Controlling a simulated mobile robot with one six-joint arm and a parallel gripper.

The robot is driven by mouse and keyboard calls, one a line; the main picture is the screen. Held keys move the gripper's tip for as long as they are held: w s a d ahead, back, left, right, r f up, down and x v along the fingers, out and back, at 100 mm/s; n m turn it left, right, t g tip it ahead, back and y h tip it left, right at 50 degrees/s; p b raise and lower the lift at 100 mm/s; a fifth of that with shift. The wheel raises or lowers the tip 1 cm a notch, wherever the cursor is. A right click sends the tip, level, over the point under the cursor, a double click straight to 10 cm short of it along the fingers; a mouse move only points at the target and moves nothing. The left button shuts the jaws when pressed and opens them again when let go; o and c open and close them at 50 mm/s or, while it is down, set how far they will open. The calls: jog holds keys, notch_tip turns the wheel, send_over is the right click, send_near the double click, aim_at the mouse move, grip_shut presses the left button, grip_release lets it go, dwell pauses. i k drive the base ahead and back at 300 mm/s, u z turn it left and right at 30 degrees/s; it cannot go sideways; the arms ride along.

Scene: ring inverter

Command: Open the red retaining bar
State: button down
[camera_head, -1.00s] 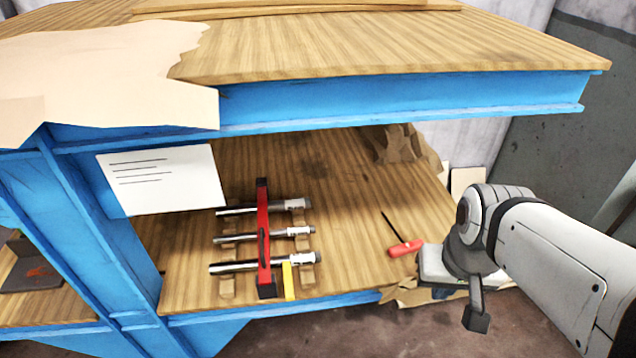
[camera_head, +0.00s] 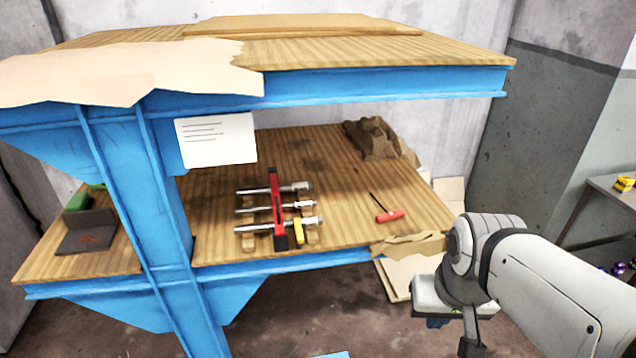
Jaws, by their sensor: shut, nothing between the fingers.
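The red retaining bar (camera_head: 276,205) is on the lower wooden shelf, left of the picture's middle. It is a long upright-looking red strip in this view, lying across three silver cylinders (camera_head: 262,208) with black pieces at its ends. A small yellow piece (camera_head: 299,231) is beside its near end. The bar still crosses the cylinders. My grey and white arm (camera_head: 545,285) is at the lower right, well apart from the bar. A dark part of it hangs to the bottom edge, but I cannot make out any jaws.
A red-handled tool (camera_head: 389,215) lies right of the bar. A torn brown lump (camera_head: 375,138) is at the back. The blue-framed upper deck (camera_head: 380,86) overhangs the shelf, and a blue post (camera_head: 160,190) stands left. A white notice (camera_head: 215,140) hangs there.

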aim_at(280, 225)
jog(key=u, duration=0.2)
jog(key=i, duration=0.85)
jog(key=z, duration=0.1)
